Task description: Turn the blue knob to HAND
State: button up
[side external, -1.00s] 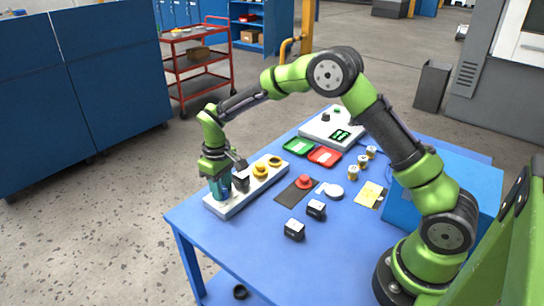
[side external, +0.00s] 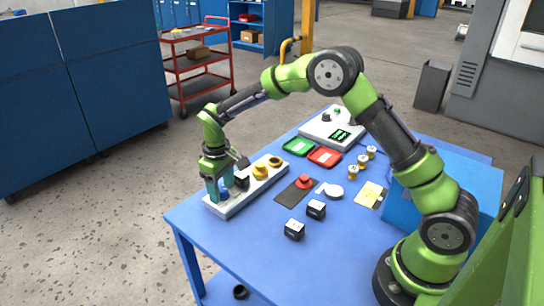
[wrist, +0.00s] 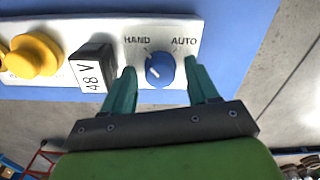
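The blue knob (wrist: 160,70) sits on a white panel between the printed words HAND, at upper left, and AUTO, at upper right. A short white mark shows on the knob's face; it seems to lean to the upper left, toward HAND, but it is small. My gripper (wrist: 161,68) is open, with one teal finger on each side of the knob and visible gaps between. In the side external view my gripper (side external: 219,188) is low over the near end of the panel, and a little of the blue knob (side external: 226,193) shows beside the fingers.
The white panel (side external: 234,205) lies on the blue table (side external: 262,225). A black block marked 48 V (wrist: 91,70) stands close to the left finger, with a yellow knob (wrist: 35,55) beyond. Two black blocks and a red button are elsewhere on the table.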

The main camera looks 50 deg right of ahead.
aim_at(225, 191)
notch_tip(225, 191, up, 17)
dwell(0.6)
jog(key=shift+f, duration=0.1)
jog(key=s+d+r+m+t+y, duration=0.1)
jog(key=s+r+m+t, duration=0.1)
jog(key=s, duration=1.1)
jog(key=s+d+r+m+t+y, duration=0.1)
jog(key=s+m+t, duration=0.3)
jog(key=s, duration=0.9)
jog(key=shift+s+d+r+t, duration=0.35)
jog(key=shift+d+r+t, duration=0.1)
jog(key=shift+r+t, duration=0.2)
